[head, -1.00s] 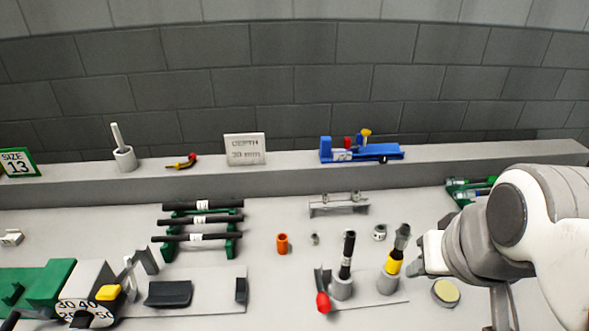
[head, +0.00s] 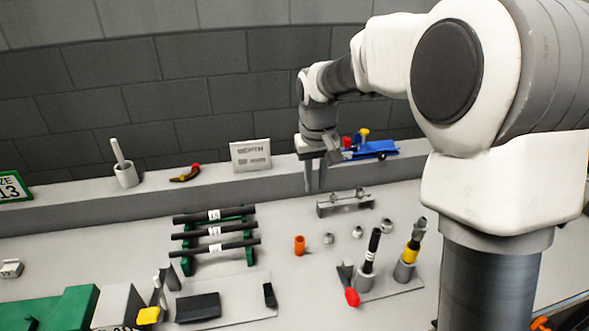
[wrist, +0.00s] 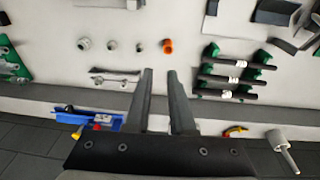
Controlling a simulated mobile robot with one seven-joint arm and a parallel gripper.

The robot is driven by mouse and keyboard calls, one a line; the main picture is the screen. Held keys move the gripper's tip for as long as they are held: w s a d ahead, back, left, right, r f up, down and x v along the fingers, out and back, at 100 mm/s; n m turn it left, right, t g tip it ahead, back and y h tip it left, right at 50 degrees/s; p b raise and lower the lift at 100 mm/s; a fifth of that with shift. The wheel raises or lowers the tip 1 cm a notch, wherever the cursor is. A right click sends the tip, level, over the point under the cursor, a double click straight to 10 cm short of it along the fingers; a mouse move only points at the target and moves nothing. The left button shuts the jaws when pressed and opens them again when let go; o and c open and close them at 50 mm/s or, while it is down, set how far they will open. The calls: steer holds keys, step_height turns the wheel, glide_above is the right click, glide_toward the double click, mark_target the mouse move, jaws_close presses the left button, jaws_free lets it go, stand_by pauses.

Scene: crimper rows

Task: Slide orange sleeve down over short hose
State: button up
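The orange sleeve (head: 299,246) stands on the bench, right of the hose rack. It also shows in the wrist view (wrist: 167,46), just beyond my fingertips. A short black hose (head: 373,243) with white bands stands upright, slightly tilted in the picture, in a grey cup on a plate. I take it for the short hose. Beside it stands a hose with a yellow band (head: 412,251) and grey top fitting. My gripper (head: 316,190) is high above the back of the bench, fingers pointing down.
Three labelled black hoses lie on a green rack (head: 249,257) left of the sleeve. Small metal rings (head: 357,232) and a grey bracket (head: 345,205) are to its right. A blue tool (head: 377,150) and a sign (head: 250,155) are on the back ledge. A red-tipped lever (head: 352,297) is in front.

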steer(key=g+p, duration=0.1)
steer(key=g, duration=0.1)
glide_toward(295, 241)
step_height(295, 241, down, 5)
steer(key=shift+w+p, duration=0.15)
steer(key=shift+p, duration=0.2)
steer(key=shift+s+f+p, duration=0.2)
steer(key=shift+f+p, duration=0.25)
steer(key=shift+f, duration=2.45)
jaws_close()
